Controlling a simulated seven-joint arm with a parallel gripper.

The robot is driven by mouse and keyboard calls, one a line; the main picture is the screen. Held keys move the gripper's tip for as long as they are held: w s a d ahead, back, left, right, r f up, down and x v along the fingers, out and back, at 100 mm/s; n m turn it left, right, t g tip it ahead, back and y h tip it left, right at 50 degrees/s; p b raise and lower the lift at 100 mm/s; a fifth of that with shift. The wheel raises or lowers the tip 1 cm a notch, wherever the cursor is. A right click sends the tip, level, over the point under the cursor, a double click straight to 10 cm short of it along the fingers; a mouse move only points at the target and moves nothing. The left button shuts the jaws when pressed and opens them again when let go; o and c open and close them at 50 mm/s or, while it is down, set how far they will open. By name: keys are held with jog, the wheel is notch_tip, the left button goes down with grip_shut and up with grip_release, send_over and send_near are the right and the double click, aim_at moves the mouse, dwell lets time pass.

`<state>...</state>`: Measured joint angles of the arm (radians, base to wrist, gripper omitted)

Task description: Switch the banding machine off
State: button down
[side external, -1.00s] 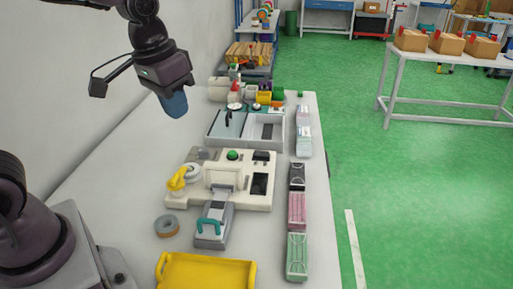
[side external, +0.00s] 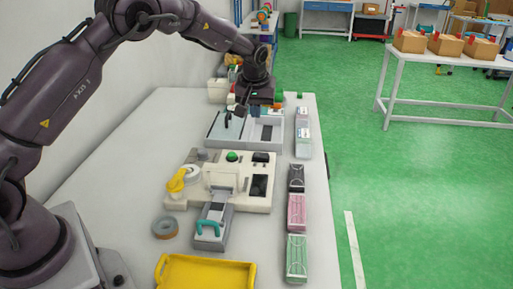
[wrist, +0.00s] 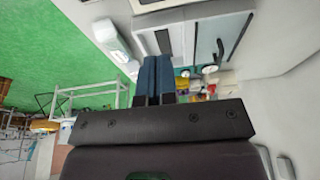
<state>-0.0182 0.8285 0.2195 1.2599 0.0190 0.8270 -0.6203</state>
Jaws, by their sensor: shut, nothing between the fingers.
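The banding machine (side external: 256,203) is the cream unit in the middle of the bench in the side external view. It has a green button (side external: 232,156) on top, a dark panel at right, a yellow-handled part (side external: 176,180) at left and a grey feed with a teal handle (side external: 208,226) in front. I cannot make out an off marking. My gripper is beyond the machine, above the far grey case, apart from the button. In the wrist view its blue fingers (wrist: 155,72) are together and empty. The fingertips are hard to make out from the side.
The two-part grey case (side external: 215,127) lies behind the machine. Mask packs (side external: 297,212) line the right edge. A tape roll (side external: 165,226) and a yellow tray (side external: 206,258) are at the front. Small bins crowd the far end. The bench's left side is bare.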

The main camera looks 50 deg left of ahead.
jog(key=shift+s+f, duration=0.1)
jog(key=shift+f, duration=0.05)
send_near(257, 154)
jog(key=x, duration=0.5)
jog(key=shift+a+f, duration=0.1)
jog(key=shift+a, duration=0.1)
jog(key=shift+x, duration=0.75)
jog(key=shift+d, duration=0.1)
